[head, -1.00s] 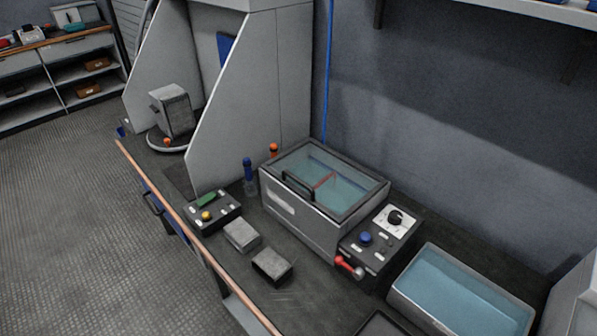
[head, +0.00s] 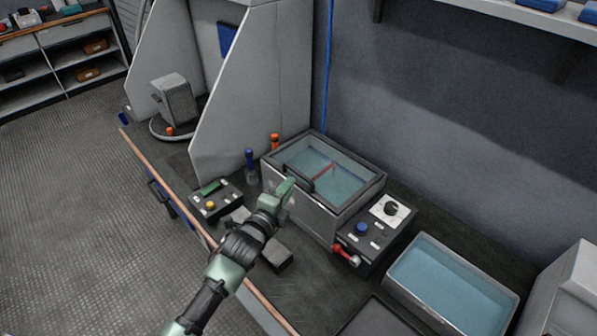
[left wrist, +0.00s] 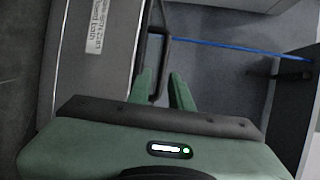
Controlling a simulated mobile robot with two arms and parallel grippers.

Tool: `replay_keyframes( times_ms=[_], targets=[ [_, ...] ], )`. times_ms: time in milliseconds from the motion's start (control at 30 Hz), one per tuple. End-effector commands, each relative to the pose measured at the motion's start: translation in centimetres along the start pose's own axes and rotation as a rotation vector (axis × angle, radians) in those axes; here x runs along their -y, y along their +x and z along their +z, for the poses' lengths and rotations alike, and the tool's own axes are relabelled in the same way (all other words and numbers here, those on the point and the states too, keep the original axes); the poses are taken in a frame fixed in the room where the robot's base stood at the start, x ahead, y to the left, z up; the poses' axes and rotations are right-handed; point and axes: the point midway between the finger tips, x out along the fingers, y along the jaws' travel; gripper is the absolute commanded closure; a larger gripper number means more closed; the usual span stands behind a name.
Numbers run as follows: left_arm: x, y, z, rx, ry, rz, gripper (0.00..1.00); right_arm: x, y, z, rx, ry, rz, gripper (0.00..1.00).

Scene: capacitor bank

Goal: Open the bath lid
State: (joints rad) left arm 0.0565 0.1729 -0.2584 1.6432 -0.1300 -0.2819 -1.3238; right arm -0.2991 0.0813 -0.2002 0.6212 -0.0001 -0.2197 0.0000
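The bath (head: 309,207) is a grey metal box on the bench, with a dark-framed glass lid (head: 350,191) lying shut on top. Bluish liquid and a reddish strip show through the glass. The lid's black bar handle (head: 300,182) is at its front edge, partly covered by my left gripper (head: 289,190). In the left wrist view the two green fingers (left wrist: 163,88) stand apart, with the handle (left wrist: 163,50) reaching between their tips; whether it touches either finger is unclear. The bath's labelled side (left wrist: 92,70) fills the left of that view. My right gripper is not in view.
A control box with a dial (head: 389,209) and red lever stands right of the bath, then an open tray of liquid (head: 452,285). A button box (head: 215,202), bottles and small grey blocks (head: 277,254) stand left and in front. A shelf hangs upper right.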

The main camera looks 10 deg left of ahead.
Motion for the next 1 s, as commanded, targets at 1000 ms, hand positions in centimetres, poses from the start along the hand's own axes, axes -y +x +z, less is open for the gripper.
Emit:
replay_keyframes(
  times_ms=[1000],
  targets=[
    [0.4,7.9,0.0,-0.002,0.018,-0.011,0.79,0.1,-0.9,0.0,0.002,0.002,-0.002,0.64]
  ],
)
